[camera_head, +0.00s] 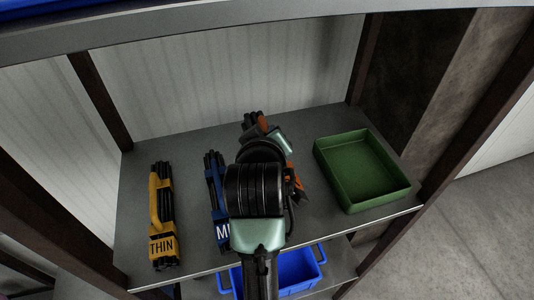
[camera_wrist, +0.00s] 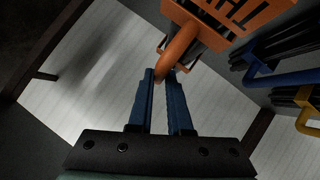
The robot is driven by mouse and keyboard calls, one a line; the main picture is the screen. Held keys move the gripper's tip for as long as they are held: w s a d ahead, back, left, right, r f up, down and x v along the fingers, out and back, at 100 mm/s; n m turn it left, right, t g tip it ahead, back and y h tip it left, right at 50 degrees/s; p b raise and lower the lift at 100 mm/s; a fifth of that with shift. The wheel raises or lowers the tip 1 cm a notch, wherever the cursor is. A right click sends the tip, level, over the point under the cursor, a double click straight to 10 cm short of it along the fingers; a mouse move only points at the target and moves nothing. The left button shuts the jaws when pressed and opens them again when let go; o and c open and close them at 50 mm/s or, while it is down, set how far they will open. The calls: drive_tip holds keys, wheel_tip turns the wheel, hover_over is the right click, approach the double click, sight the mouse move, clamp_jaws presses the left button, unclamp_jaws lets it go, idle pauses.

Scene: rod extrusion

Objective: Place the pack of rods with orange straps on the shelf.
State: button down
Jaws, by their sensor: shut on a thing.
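The pack of dark rods with orange straps (camera_head: 296,190) is at the middle of the shelf (camera_head: 315,115), mostly hidden behind my arm in the head view. Rod ends and a bit of orange show above and right of my wrist. In the wrist view, its orange strap and handle (camera_wrist: 178,48) and part of a dark-lettered label show at the top. My gripper (camera_wrist: 163,76), with blue fingers, is shut on the orange handle. Its fingers are hidden in the head view. I cannot tell whether the pack touches the shelf.
A yellow-strapped pack labelled THIN (camera_head: 162,215) lies at the left of the shelf. A blue-strapped pack (camera_head: 215,185) lies close left of my arm. A green tray (camera_head: 385,195) stands at the right. A blue bin (camera_head: 308,272) is below. Dark posts frame the shelf.

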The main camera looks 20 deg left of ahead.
drive_tip(key=shift+s+f, duration=0.1)
drive_tip(key=shift+f, duration=0.45)
drive_tip(key=shift+f+p, duration=0.7)
drive_tip(key=shift+f, duration=1.75)
drive_tip(key=shift+f, duration=0.15)
drive_tip(key=c, duration=0.8)
unclamp_jaws()
drive_tip(key=shift+f, duration=0.1)
drive_tip(key=shift+c, duration=0.2)
drive_tip(key=b+v, duration=0.3)
drive_tip(key=v, duration=0.9)
